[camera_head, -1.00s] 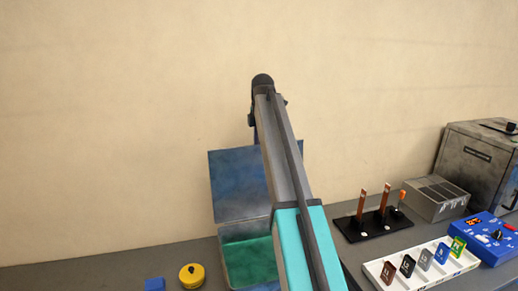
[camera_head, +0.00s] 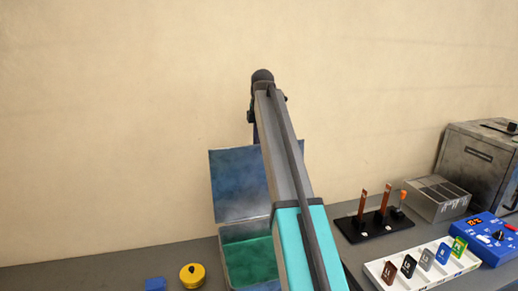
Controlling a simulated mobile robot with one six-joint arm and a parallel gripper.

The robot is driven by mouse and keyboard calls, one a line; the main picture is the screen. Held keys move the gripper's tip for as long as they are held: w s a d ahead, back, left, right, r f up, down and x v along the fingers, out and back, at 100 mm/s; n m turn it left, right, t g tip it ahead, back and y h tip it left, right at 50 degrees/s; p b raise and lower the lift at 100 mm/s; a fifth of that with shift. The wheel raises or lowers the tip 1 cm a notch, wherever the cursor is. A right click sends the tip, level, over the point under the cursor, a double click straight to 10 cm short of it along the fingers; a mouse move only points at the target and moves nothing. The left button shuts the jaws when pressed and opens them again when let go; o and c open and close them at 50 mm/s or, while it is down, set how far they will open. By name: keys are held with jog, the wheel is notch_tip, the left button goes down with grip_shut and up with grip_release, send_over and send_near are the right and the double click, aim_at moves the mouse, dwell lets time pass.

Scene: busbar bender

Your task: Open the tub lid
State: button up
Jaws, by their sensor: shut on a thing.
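The tub (camera_head: 224,250) stands on the bench at the lower middle, partly hidden behind my arm. Its blue-grey lid (camera_head: 236,182) stands up at the back, swung clear of the opening, and the green inside (camera_head: 250,258) shows. My arm crosses in front of the lid's right part and the tub's right side. The arm's far end bends down behind its own link, so my gripper is hidden, and its contact with the lid cannot be seen.
Left of the tub are a yellow round pot (camera_head: 192,276) and a blue block (camera_head: 155,284). To the right are a black stand (camera_head: 372,226) with copper bars, a white tray (camera_head: 410,277) of coloured tags, a blue control box (camera_head: 484,238) and a grey machine (camera_head: 474,160). A plain wall stands behind.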

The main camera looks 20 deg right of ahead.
notch_tip(320, 180, up, 13)
jog(key=s, duration=0.2)
jog(key=shift+s+f, duration=0.15)
jog(key=shift+s, duration=0.15)
jog(key=shift+s+f, duration=0.1)
jog(key=shift+f, duration=0.05)
dwell(0.6)
